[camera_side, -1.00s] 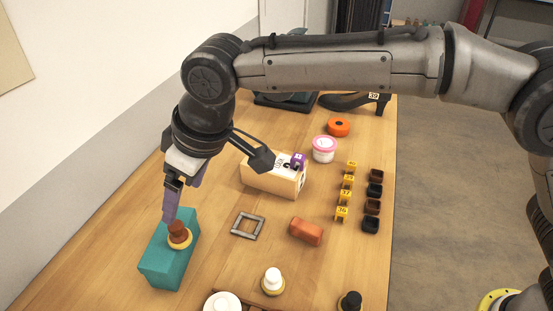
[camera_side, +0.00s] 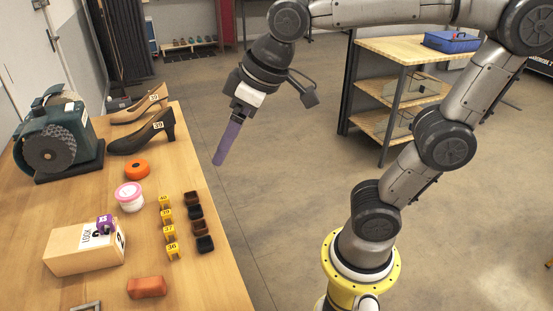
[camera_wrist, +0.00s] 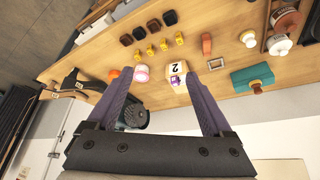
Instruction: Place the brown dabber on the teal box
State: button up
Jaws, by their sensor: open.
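The teal box (camera_wrist: 262,77) lies on the table at the right of the wrist view. The brown dabber (camera_wrist: 257,88), with its yellowish base, shows small against the teal box and appears to rest on it. Neither is inside the side view now. My gripper (camera_side: 219,162) hangs in the air past the table's right edge, well apart from both. Its purple fingers are spread with nothing between them in the wrist view (camera_wrist: 159,80).

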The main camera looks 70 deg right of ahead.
jog(key=s+d+f+m, duration=0.1)
jog(key=s+d+f, duration=0.1)
jog(key=s, duration=0.3)
jog(key=s+d+f+m+h, duration=0.1)
jog(key=s+d+f, duration=0.2)
jog(key=s+f, duration=0.1)
jog(key=shift+s+d, duration=0.3)
jog(key=shift+s, duration=0.1)
dwell(1.3)
jog(key=shift+c, duration=0.9)
